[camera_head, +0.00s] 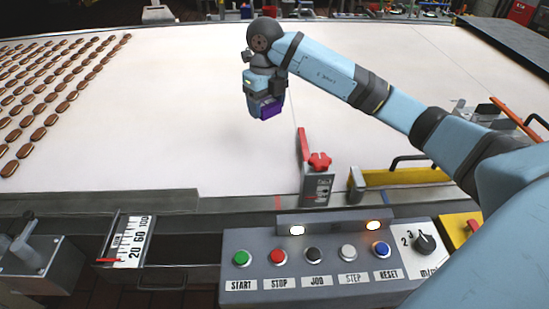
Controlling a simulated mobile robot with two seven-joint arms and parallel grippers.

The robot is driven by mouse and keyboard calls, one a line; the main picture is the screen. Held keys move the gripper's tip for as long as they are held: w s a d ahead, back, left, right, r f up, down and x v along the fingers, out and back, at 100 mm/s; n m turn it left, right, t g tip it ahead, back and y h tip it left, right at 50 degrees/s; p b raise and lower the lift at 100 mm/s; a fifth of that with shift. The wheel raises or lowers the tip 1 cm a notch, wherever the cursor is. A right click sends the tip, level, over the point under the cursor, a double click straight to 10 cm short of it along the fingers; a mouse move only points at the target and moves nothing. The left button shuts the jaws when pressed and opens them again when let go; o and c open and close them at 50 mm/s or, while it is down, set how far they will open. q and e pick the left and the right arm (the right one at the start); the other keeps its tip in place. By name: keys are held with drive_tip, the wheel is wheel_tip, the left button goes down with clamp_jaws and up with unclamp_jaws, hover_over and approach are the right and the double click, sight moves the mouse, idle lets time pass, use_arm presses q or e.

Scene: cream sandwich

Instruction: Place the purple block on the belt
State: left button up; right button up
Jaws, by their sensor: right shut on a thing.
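The purple block (270,109) is held at the end of my right arm, low in the jaws of my right gripper (265,104). The gripper is shut on it and covers its upper part. Block and gripper are over the middle of the wide white belt (170,120). I cannot tell whether the block touches the belt surface. My left gripper is not in view.
Rows of brown cream sandwiches (55,90) lie on the belt's left side. A control panel (330,262) with coloured buttons stands at the front. A red-handled clamp (317,180) and a yellow bar (400,177) sit at the near edge. The belt's middle is clear.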

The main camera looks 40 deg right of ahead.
sight(274, 161)
drive_tip(key=m, duration=0.2)
drive_tip(key=d+r+m, duration=0.1)
drive_tip(key=m, duration=0.1)
drive_tip(key=d+r+m, duration=0.1)
drive_tip(key=m, duration=0.1)
drive_tip(key=shift+s+p, duration=0.1)
drive_tip(key=shift+p, duration=0.2)
drive_tip(key=shift+r+m, duration=0.15)
drive_tip(key=shift+m, duration=0.25)
drive_tip(key=shift+d+f, duration=0.1)
drive_tip(key=shift+f, duration=0.15)
drive_tip(key=shift+m, duration=0.3)
wheel_tip(274, 161, down, 19)
drive_tip(key=shift+f, duration=0.2)
drive_tip(key=shift+f, duration=0.1)
drive_tip(key=shift+f, duration=0.1)
drive_tip(key=o, duration=1)
drive_tip(key=shift+c, duration=0.2)
